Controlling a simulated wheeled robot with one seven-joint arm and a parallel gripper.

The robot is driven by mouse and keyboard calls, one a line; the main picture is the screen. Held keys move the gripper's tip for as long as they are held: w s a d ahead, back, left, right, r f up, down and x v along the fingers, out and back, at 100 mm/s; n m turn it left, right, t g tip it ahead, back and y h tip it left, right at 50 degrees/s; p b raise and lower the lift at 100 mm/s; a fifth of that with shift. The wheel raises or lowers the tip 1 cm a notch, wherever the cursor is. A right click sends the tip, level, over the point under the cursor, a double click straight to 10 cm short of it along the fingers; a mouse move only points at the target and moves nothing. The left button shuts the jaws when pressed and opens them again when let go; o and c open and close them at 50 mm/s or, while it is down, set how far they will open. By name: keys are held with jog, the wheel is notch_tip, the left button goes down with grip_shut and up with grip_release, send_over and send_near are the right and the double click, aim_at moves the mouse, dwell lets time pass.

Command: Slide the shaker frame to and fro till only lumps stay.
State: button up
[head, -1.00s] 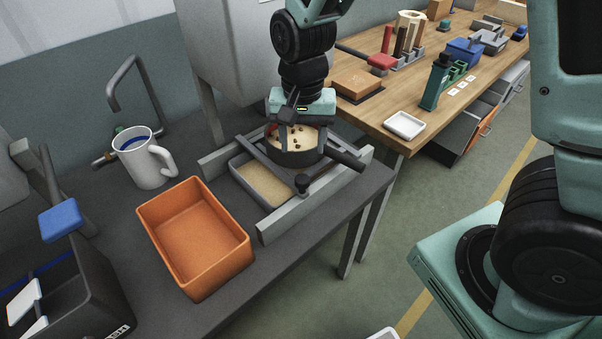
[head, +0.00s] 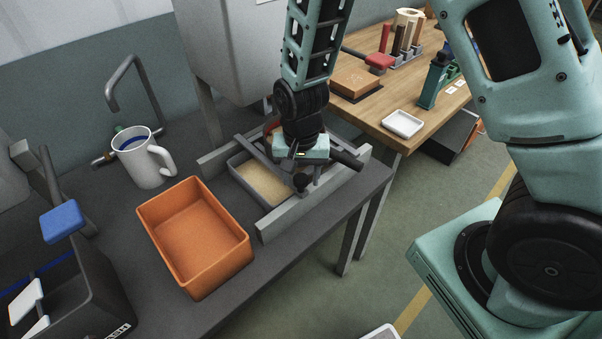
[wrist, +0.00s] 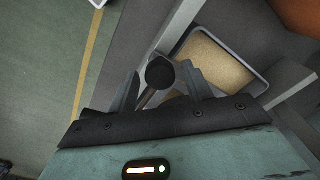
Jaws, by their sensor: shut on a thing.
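The shaker frame (head: 256,153) is a grey frame between two pale rails, with a dark round knob (head: 300,181) at its front. The knob also shows in the wrist view (wrist: 160,73), between the fingers. My gripper (head: 303,174) is shut on this knob. The round sieve on the frame is mostly hidden behind my arm; its dark handle (head: 347,160) sticks out at the right. Its contents cannot be seen now. A grey tray (head: 240,179) with sandy powder lies below the frame and also shows in the wrist view (wrist: 263,86).
The front rail (head: 310,207) runs beside the gripper, near the bench edge. An orange bin (head: 195,235) stands to the left, with a white mug (head: 145,160) behind it. A wooden table (head: 385,105) with a white dish (head: 403,124) is at the right.

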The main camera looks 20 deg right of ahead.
grip_shut()
jog(key=a, duration=0.2)
jog(key=s+a+p, duration=0.1)
jog(key=a, duration=0.1)
jog(key=s+a, duration=0.1)
jog(key=a, duration=0.1)
jog(key=shift+a, duration=0.1)
jog(key=shift+o, duration=1.2)
grip_release()
notch_tip(320, 180, up, 18)
jog(key=shift+f+b, duration=0.25)
jog(key=shift+b, duration=0.15)
